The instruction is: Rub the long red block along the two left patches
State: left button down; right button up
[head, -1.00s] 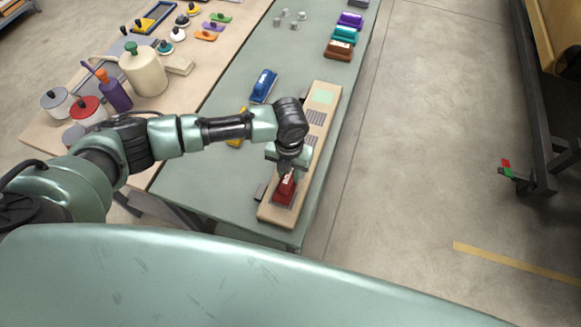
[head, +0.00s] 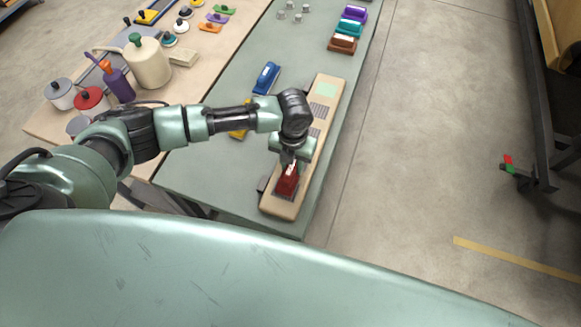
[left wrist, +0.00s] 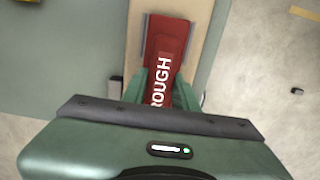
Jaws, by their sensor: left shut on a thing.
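The long red block (head: 286,182) sits on the near end of a tan board (head: 279,210), over a grey patch that it mostly covers. In the left wrist view the block (left wrist: 172,42) carries the white word ROUGH. My left gripper (head: 288,165) is shut on the block from above, with one green finger at each side. Further along the board are a grey ribbed patch (head: 318,110), another grey patch (head: 314,132) partly behind my wrist, and a pale green patch (head: 326,89) at the far end. My right gripper is not in view.
A blue block (head: 267,78) lies left of the board on the green table (head: 200,170). A yellow block (head: 238,134) is partly behind my arm. Brown (head: 343,44), teal (head: 348,29) and purple (head: 354,13) blocks lie beyond. Pots stand on the left table.

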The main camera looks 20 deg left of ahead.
pick_arm(q)
jog(key=shift+w, duration=0.4)
jog(key=shift+s+p, duration=0.45)
jog(key=shift+p, duration=0.1)
jog(key=shift+s+a+f, duration=0.1)
jog(key=shift+s, duration=0.15)
jog(key=shift+s+p, duration=0.5)
jog(key=shift+s, duration=0.35)
jog(key=shift+w+b, duration=0.3)
jog(key=shift+w, duration=0.55)
